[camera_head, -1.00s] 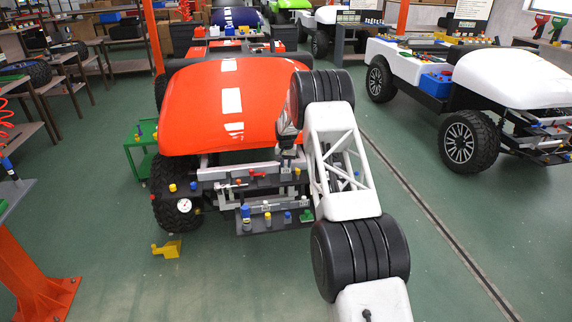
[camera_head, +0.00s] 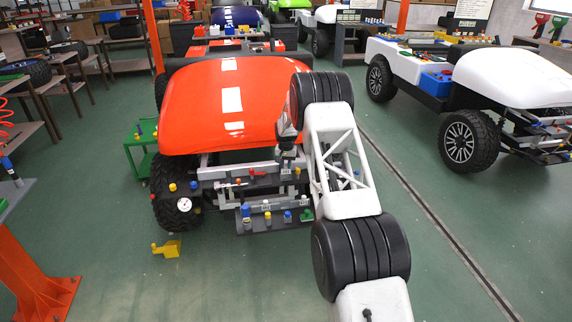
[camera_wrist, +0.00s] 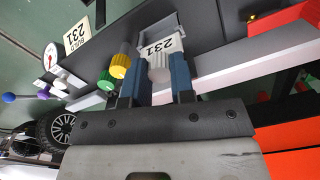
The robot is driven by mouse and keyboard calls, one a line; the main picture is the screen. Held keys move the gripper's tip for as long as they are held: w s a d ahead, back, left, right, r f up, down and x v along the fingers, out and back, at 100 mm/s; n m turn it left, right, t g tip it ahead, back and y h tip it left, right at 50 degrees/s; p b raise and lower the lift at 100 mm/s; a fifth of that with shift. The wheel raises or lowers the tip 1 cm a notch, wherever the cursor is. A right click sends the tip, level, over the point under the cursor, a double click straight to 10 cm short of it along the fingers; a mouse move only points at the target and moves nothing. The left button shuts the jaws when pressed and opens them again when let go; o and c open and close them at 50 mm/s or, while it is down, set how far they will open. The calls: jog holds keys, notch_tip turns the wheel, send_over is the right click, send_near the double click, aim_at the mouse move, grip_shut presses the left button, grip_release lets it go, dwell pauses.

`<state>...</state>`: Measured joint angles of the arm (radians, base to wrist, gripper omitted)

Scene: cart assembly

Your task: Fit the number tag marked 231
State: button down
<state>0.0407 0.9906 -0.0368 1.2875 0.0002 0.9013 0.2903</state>
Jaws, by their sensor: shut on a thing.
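The number tag (camera_wrist: 160,47) is a small white plate marked 231 on a grey ribbed grip. My gripper (camera_wrist: 158,75) has its two blue fingers shut on that grip. In the wrist view the tag lies against or just above a grey bracket (camera_wrist: 155,30) on a dark plate; I cannot tell whether it is seated. In the head view my gripper (camera_head: 287,152) is over the front frame of the orange-hooded cart (camera_head: 195,110). The tag is too small to make out there.
A yellow knob (camera_wrist: 120,66) and a green knob (camera_wrist: 105,81) sit close beside my fingers. A white dial gauge (camera_wrist: 51,56) is farther left. A yellow block (camera_head: 167,249) lies on the floor.

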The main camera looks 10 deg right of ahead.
jog(key=shift+f, duration=1.6)
dwell(0.3)
jog(key=c, duration=0.9)
grip_release()
jog(key=shift+r, duration=0.15)
jog(key=shift+r, duration=3.75)
